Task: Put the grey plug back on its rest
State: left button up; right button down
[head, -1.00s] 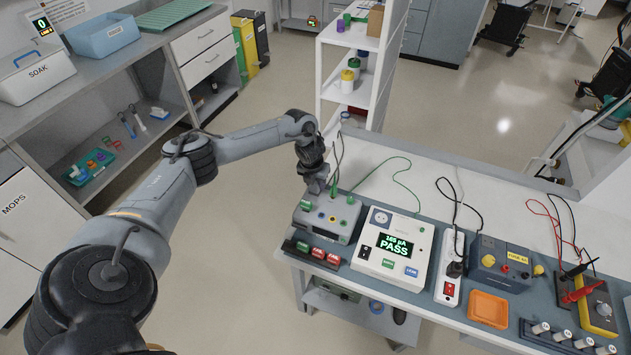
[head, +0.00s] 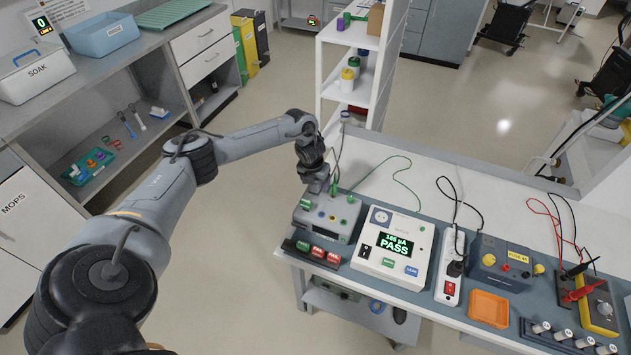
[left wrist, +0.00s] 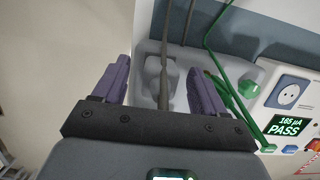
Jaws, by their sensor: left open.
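My left gripper (head: 317,184) is low at the back left corner of a grey box (head: 328,217) with coloured sockets. In the left wrist view its two purple fingers (left wrist: 157,88) are apart, one on each side of a grey plug (left wrist: 153,78). The plug has a dark grey cable running up from it. Gaps show between the plug and the fingers. In the head view the gripper hides the plug. I cannot tell what the plug's underside rests on. My right gripper is in neither view.
A green lead with a green clip (left wrist: 248,83) is close to the right finger. The white tester (head: 393,246) reading PASS stands right of the grey box. A power strip (head: 451,265), orange tray (head: 489,307) and yellow meter (head: 599,306) are further right. A white shelf (head: 360,62) stands behind.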

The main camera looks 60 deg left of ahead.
aim_at(313, 193)
pick_arm(q)
jog(key=shift+r, duration=0.1)
jog(key=v, duration=1)
jog(key=w+d+f+n+t+h+p, duration=0.1)
jog(key=d+f, duration=0.2)
jog(key=d, duration=0.8)
jog(key=d+f+n+t+h, duration=0.1)
jog(key=d+f+n+t, duration=0.15)
jog(key=d, duration=0.85)
jog(key=w+d+f+n+t+h+p, duration=0.1)
jog(key=d+f, duration=0.2)
jog(key=d, duration=0.8)
jog(key=s+d+r+n, duration=0.2)
jog(key=s+d+n, duration=0.2)
jog(key=d+n, duration=0.15)
jog(key=s+a+r+n+g+y+p, duration=0.1)
jog(key=s+a+r+n+g, duration=0.1)
jog(key=s+n, duration=1.4)
jog(key=shift+s+a+r+g+p, duration=0.35)
jog(key=shift+s+a+r, duration=0.35)
jog(key=shift+s, duration=0.2)
